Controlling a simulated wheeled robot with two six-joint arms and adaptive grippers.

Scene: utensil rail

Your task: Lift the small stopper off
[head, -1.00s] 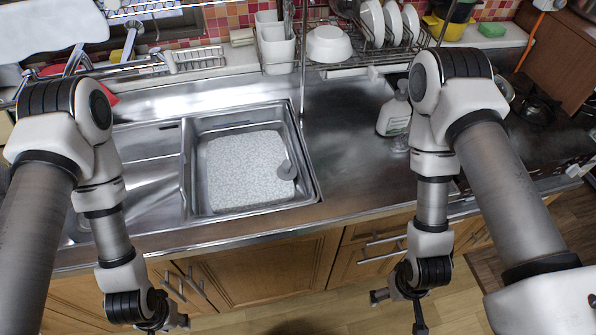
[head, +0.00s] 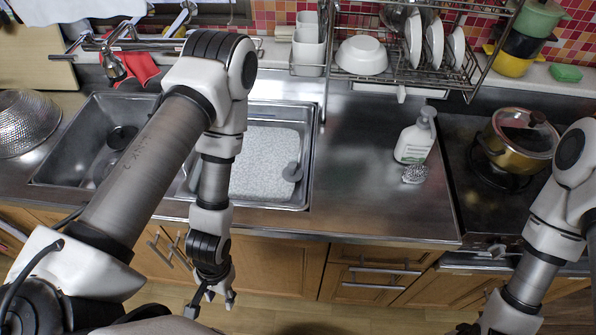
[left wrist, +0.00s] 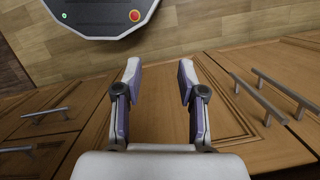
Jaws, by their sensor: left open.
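A small grey round disc, which looks like the stopper (head: 292,172), shows at the right side of the right sink basin (head: 305,128). It lies at the edge of a white speckled area (head: 262,165) on the basin; I cannot tell if that is foam or a mat. My left gripper (head: 212,300) hangs low in front of the cabinet doors, below the counter edge and well away from the disc. It is open and empty, as the left wrist view (left wrist: 159,70) also shows. My right gripper is almost wholly cut off at the bottom right, its jaws unclear.
My left arm crosses the left basin (head: 75,150), which has a dark round drain piece (head: 122,138). A soap bottle (head: 414,140) and a scrubber (head: 415,174) stand right of the sink. A pot (head: 517,142) is on the stove.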

